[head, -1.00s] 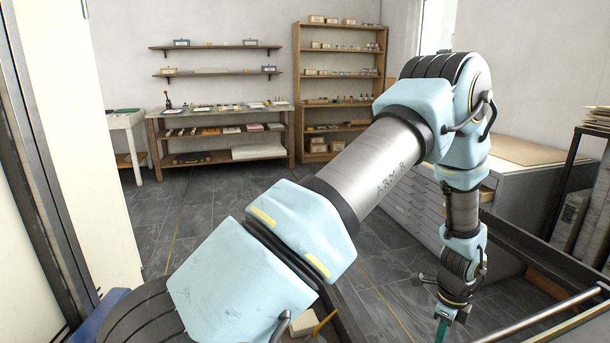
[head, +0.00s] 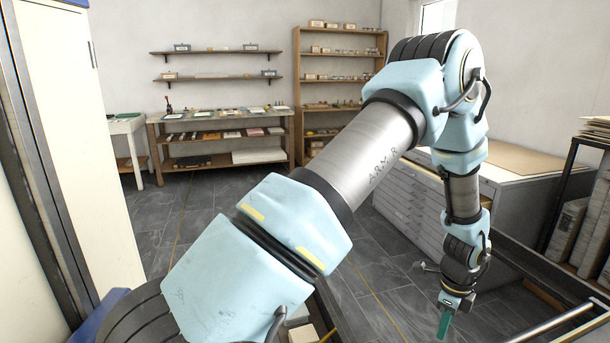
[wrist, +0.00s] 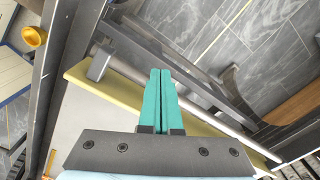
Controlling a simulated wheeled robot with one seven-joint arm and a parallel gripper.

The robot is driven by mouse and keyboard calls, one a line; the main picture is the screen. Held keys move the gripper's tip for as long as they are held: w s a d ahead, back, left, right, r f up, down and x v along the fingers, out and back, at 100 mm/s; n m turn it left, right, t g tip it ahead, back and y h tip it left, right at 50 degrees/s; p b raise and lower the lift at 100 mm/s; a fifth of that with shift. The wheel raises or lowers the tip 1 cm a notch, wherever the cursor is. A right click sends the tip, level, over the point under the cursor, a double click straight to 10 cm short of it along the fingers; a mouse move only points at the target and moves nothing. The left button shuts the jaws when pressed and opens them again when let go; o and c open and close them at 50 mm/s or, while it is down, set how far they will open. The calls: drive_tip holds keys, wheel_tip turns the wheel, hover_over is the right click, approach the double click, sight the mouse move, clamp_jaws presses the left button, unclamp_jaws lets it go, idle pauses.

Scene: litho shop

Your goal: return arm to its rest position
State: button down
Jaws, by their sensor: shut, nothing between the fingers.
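My gripper (head: 443,325) hangs at the lower right of the head view, at the end of my light blue arm, with its green fingers pointing down. In the wrist view my gripper (wrist: 160,75) shows two green fingers side by side, shut with nothing held between them. The arm reaches up from the lower left, bends at the elbow at the upper right, and drops down from there. Below the fingers in the wrist view are a pale yellow-edged board (wrist: 95,87) and a metal rail.
A grey flat-file cabinet (head: 408,196) stands behind my forearm. A rack with boards (head: 570,225) is at the right. A wooden bench (head: 222,142) and a shelf unit (head: 300,85) stand at the back wall. A yellow cup (wrist: 34,37) shows in the wrist view. Dark floor lies open at middle left.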

drive_tip(key=w+a+r+n, duration=0.4)
drive_tip(key=a+r+n, duration=0.15)
drive_tip(key=a, duration=0.35)
drive_tip(key=w+a+r+n, duration=0.3)
drive_tip(key=a+r+n, duration=0.2)
drive_tip(key=a+r, duration=0.3)
drive_tip(key=s+a+r+n, duration=0.2)
drive_tip(key=a+n, duration=0.3)
drive_tip(key=a, duration=0.2)
drive_tip(key=s+a+r+n+t, duration=0.1)
drive_tip(key=s+a+r+n, duration=0.1)
drive_tip(key=a+n, duration=0.3)
drive_tip(key=s+a+r+n, duration=0.2)
drive_tip(key=a+r+n, duration=0.2)
drive_tip(key=a, duration=0.5)
drive_tip(key=shift+s+a+n+t, duration=0.3)
drive_tip(key=shift+s+n, duration=0.1)
drive_tip(key=shift+n, duration=0.25)
